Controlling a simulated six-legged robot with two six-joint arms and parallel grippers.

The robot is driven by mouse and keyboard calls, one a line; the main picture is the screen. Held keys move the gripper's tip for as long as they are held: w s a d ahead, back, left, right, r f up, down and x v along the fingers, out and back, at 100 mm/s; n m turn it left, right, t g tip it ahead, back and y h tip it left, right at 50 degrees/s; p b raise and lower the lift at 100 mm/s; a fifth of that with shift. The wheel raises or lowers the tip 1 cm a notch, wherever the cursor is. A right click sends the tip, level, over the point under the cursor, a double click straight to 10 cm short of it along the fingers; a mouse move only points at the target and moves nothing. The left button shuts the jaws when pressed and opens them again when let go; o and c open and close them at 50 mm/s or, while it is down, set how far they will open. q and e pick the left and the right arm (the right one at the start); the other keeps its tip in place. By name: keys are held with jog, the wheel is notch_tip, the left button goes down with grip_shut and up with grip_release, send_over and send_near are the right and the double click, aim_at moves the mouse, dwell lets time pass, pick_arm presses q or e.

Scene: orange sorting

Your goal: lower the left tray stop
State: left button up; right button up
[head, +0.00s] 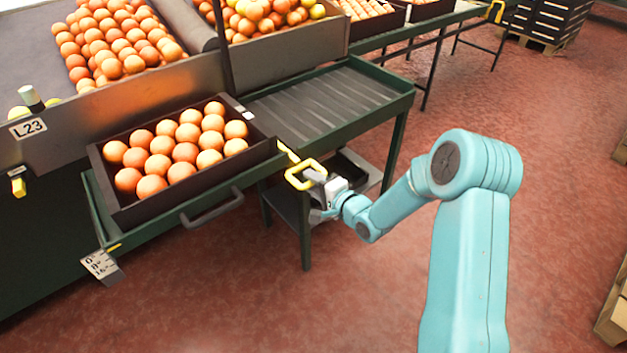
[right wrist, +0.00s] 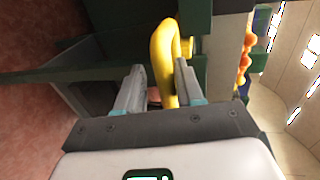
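A yellow loop handle (head: 296,180), which appears to be the tray stop, sticks out at the front right corner of the tray of oranges. The dark tray (head: 210,192) sits on the green stand below the L23 label. My right gripper (head: 318,180) is at the loop. In the right wrist view the yellow loop (right wrist: 160,55) stands between the two fingers of my right gripper (right wrist: 158,85). It is close to the right finger, with a gap on the left; I cannot tell whether it touches. My left gripper is not in view.
An empty green roller shelf (head: 325,100) is behind the handle, with a lower grey bin (head: 358,170) beneath. A grey tray handle (head: 212,208) juts out at the front. Bins of oranges (head: 110,40) lie behind. The red floor in front is clear.

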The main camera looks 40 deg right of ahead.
dwell(0.3)
jog(key=shift+s+r, duration=0.1)
jog(key=shift+s, duration=0.05)
jog(key=p+v, duration=0.2)
jog(key=v, duration=1.4)
jog(key=shift+p, duration=0.35)
